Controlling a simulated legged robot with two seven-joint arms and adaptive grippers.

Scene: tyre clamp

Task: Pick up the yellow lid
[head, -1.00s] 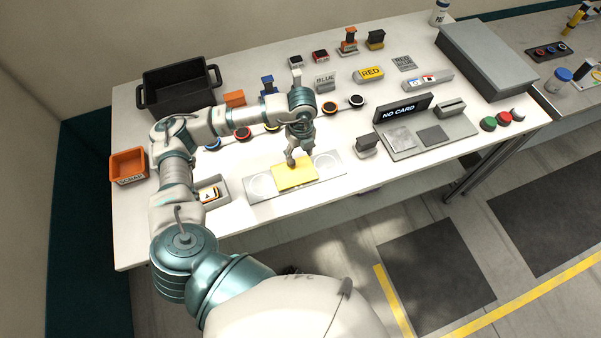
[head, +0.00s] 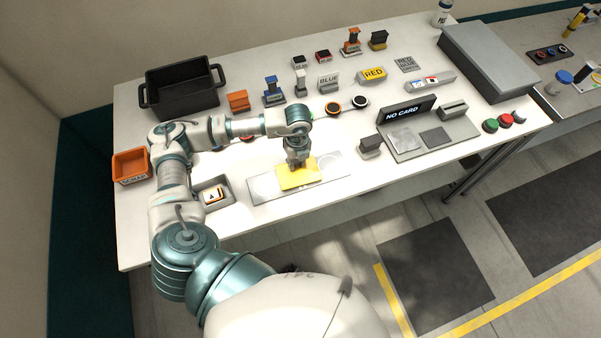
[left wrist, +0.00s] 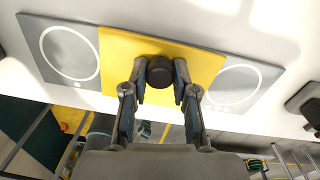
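The yellow lid (head: 299,176) lies flat across the middle of a grey plate (head: 262,186) near the table's front edge. My left gripper (head: 297,163) points down onto the lid. In the left wrist view the lid (left wrist: 115,50) has a round black knob (left wrist: 160,72). The fingertips of the left gripper (left wrist: 160,68) stand on both sides of this knob, very close to it. I cannot tell whether they press on it. A round outlined spot shows on the plate (left wrist: 68,52) on each side of the lid. My right gripper is not in view.
A grey block with a dark top (head: 370,146) stands right of the plate. A small grey tray (head: 224,189) is at its left, with an orange bin (head: 131,165) farther left. A black crate (head: 181,91) and several coloured parts stand behind. My left arm hides some of the table.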

